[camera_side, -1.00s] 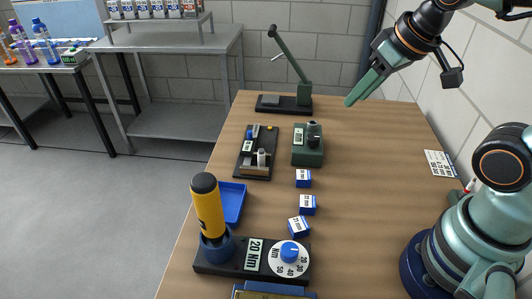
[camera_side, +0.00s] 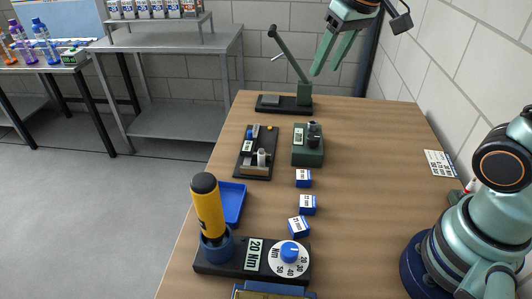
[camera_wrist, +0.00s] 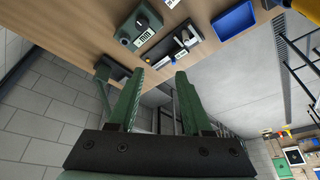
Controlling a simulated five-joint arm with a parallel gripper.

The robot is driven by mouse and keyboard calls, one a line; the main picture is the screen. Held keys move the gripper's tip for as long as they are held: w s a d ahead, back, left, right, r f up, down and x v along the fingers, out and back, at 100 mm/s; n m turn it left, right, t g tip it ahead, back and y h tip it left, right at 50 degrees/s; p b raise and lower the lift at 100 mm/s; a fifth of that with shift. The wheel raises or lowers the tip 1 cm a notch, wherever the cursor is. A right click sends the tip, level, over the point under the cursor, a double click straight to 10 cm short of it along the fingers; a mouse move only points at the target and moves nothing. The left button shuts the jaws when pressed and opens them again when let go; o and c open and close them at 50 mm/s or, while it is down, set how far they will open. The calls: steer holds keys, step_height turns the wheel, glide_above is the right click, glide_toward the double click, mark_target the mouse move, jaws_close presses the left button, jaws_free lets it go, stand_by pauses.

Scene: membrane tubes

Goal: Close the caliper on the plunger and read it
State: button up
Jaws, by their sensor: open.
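My gripper (camera_side: 326,69) is open and empty, high above the far end of the table, by the green lever stand. In the wrist view its two green fingers (camera_wrist: 159,75) are well apart with nothing between them. A black fixture (camera_side: 246,166) with a label, a blue piece and a pale upright cylinder (camera_side: 262,157) lies on the table; it also shows in the wrist view (camera_wrist: 170,55). I cannot tell for sure whether this is the caliper and plunger. A green block (camera_side: 308,158) with a dark knob stands right of it, and in the wrist view (camera_wrist: 138,27).
The green lever stand (camera_side: 303,92) is at the table's far edge. Blue labelled boxes (camera_side: 303,178), a blue tray (camera_side: 235,203), a yellow-handled tool (camera_side: 209,208) and a black 20 Nm dial base (camera_side: 222,259) are nearer. The table's right half is largely clear.

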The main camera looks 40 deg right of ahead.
steer(key=w+a+f+g, duration=0.2)
steer(key=w, duration=0.9)
steer(key=m+g, duration=0.2)
glide_above(250, 132)
step_height(250, 132, down, 11)
step_height(250, 132, down, 12)
steer(key=shift+w+r, duration=0.1)
